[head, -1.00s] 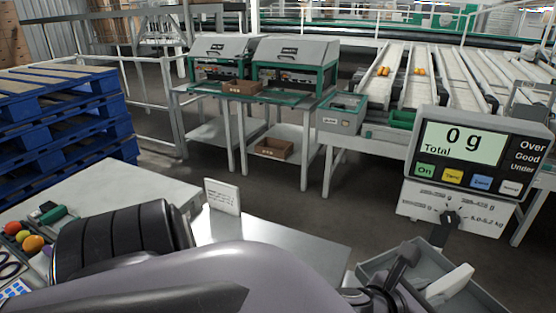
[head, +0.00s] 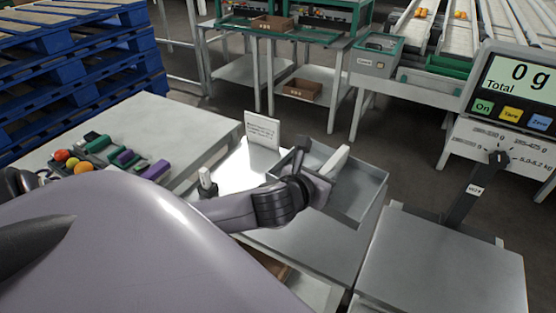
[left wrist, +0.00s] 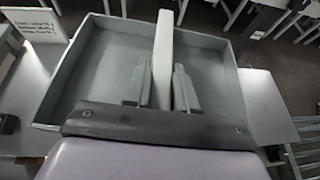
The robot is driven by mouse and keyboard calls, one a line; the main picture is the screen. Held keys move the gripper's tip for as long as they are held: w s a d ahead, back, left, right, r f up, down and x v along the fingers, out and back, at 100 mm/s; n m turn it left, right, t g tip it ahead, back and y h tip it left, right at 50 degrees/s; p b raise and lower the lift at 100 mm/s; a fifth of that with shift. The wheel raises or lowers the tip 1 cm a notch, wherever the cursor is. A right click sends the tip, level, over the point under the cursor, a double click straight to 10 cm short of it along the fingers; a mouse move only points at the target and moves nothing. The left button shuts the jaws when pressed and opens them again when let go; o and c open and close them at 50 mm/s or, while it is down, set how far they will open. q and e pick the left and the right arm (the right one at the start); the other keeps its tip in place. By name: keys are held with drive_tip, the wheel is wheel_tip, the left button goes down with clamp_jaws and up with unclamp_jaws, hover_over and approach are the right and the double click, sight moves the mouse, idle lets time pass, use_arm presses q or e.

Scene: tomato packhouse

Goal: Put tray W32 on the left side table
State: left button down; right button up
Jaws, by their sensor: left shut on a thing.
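A shallow grey tray (head: 362,206), open on top, is held by my left gripper (head: 318,180). The fingers are shut on the pale upright strip (head: 340,160) across the tray's middle. The left wrist view shows the tray (left wrist: 93,62) with a dark finger on each side of the strip (left wrist: 163,50). The tray looks level and empty, over the right part of a steel side table (head: 310,243); I cannot tell whether it touches. No number is readable on the tray. My right gripper is not in view.
A printed card (head: 262,130) and a small white-topped post (head: 207,182) stand on the steel table. Coloured balls (head: 72,162) and tools lie on the left worktop (head: 170,118). A scale display (head: 515,90) stands at right, near a bare grey platform (head: 440,265).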

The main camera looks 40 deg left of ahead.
sight(311, 161)
use_arm(q)
drive_tip(key=shift+n+y, duration=0.7)
drive_tip(key=shift+n, duration=0.1)
drive_tip(key=w+a+f, duration=0.1)
drive_tip(key=a, duration=0.1)
drive_tip(key=w+a+f, duration=0.1)
drive_tip(key=a, duration=0.1)
drive_tip(key=w+a+f+b, duration=0.1)
drive_tip(key=a, duration=0.1)
drive_tip(key=shift+a, duration=0.4)
wheel_tip(311, 161, down, 14)
drive_tip(key=b, duration=0.3)
drive_tip(key=shift+r, duration=0.15)
drive_tip(key=shift+f+b, duration=1.1)
drive_tip(key=shift+f, duration=1.4)
drive_tip(key=shift+f, duration=0.15)
drive_tip(key=c, duration=0.9)
unclamp_jaws()
